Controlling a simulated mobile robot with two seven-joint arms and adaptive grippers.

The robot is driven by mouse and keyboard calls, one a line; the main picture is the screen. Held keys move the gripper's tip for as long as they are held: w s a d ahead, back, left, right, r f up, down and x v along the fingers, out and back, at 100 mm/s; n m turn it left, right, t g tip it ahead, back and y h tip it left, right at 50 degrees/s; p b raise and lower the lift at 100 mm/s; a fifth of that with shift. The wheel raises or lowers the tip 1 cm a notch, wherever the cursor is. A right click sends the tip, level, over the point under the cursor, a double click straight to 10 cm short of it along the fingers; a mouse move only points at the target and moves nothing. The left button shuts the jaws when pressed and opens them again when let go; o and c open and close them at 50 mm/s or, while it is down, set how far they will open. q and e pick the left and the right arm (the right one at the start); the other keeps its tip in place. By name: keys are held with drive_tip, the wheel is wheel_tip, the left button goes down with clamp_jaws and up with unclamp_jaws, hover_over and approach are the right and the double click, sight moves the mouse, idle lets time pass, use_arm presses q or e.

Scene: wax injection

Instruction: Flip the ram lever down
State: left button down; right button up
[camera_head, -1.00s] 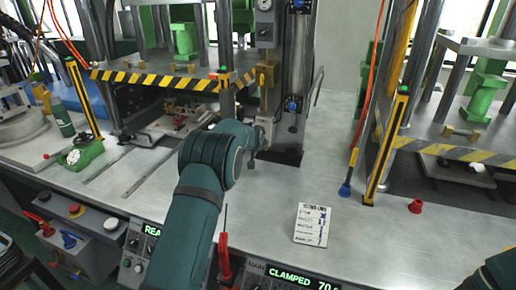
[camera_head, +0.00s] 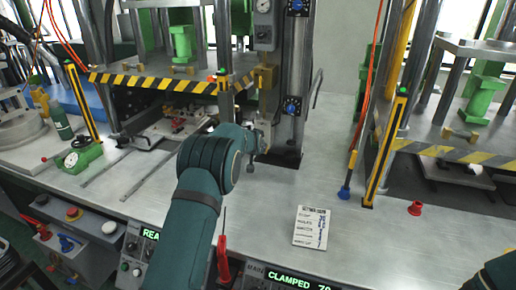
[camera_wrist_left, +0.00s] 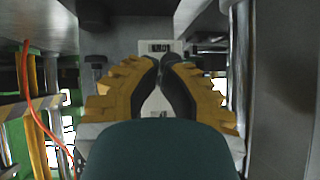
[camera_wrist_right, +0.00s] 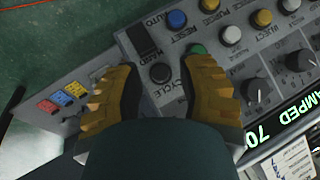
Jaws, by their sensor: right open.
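My left gripper (camera_head: 262,142) is beside the upright steel column (camera_head: 297,60) of the middle press. In the left wrist view its fingertips (camera_wrist_left: 160,60) meet or almost meet; a thin part between them cannot be made out. Its arm hides part of the press front. My right gripper (camera_wrist_right: 160,65) is open above a control panel (camera_wrist_right: 215,68) with several buttons and knobs, and looks empty. Which part is the ram lever, I cannot tell.
A striped platen (camera_head: 160,80) spans the press at left; another press (camera_head: 455,150) stands at right. A green gauge block (camera_head: 80,157) and a red cap (camera_head: 415,208) stand on the bench.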

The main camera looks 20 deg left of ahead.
drive_tip(key=shift+r+p, duration=0.3)
drive_tip(key=shift+r, duration=0.05)
use_arm(q)
drive_tip(key=shift+r, duration=0.85)
drive_tip(key=shift+f, duration=0.1)
use_arm(e)
drive_tip(key=shift+w, duration=0.15)
drive_tip(key=shift+r, duration=0.15)
use_arm(q)
drive_tip(key=p+v, duration=0.1)
drive_tip(key=v, duration=1.2)
drive_tip(key=shift+d+p, duration=0.15)
drive_tip(key=shift+p, duration=0.15)
use_arm(e)
drive_tip(key=shift+d+r, duration=0.65)
drive_tip(key=shift+d, duration=0.05)
